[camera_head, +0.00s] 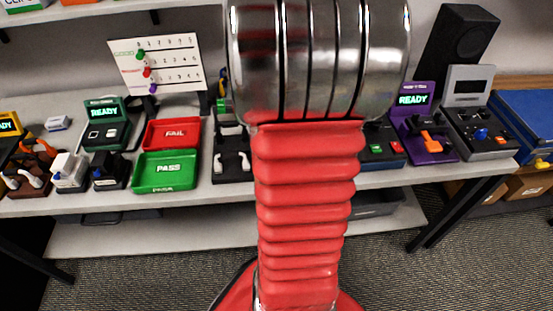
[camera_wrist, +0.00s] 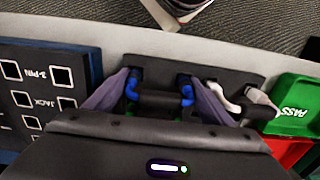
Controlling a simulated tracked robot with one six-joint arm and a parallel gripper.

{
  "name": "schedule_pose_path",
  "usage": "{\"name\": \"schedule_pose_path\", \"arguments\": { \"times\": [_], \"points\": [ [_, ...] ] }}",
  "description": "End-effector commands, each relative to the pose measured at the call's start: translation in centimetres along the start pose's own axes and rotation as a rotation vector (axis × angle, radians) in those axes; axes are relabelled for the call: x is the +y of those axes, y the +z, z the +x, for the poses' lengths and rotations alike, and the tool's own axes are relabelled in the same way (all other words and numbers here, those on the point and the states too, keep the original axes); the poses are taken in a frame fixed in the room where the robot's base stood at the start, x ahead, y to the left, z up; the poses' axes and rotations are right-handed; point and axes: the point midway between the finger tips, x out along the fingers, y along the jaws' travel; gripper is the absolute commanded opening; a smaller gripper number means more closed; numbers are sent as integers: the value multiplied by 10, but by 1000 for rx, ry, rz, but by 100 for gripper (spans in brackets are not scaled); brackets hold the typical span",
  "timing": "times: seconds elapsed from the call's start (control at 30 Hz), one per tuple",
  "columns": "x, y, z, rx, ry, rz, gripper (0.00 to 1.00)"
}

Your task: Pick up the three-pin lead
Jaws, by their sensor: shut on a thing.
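In the wrist view my gripper (camera_wrist: 160,92) reaches in from the bottom, with its two grey-purple fingers on either side of a lead with blue ends and a black middle (camera_wrist: 160,101). The fingers are shut on this lead. Its pins are too small to tell, so I cannot confirm that it is the three-pin lead. It lies over a black rack (camera_wrist: 195,70), and I cannot tell whether it touches it. A white lead (camera_wrist: 235,104) lies beside the right finger on the same rack. In the head view my arm hides the gripper and the held lead.
A green PASS tray (camera_wrist: 296,92) and a red tray (camera_wrist: 291,149) stand to the right in the wrist view. A blue box (camera_wrist: 45,85) with 3-PIN and JACK labels is close on the left. The head view shows several devices along the bench (camera_head: 212,190).

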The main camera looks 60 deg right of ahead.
Motion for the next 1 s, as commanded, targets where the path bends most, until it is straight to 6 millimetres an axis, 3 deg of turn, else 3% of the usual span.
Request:
{"name": "schedule_pose_path", "arguments": {
  "times": [0.1, 0.47, 0.67, 1.0],
  "points": [
    [0, 0, 0, 0, 0, 0, 52],
    [0, -1, -6, 3, 0, 0, 52],
    [0, -1, -30, 5, 0, 0, 52],
    [0, -1, -87, 4, 0, 0, 52]
  ]
}}
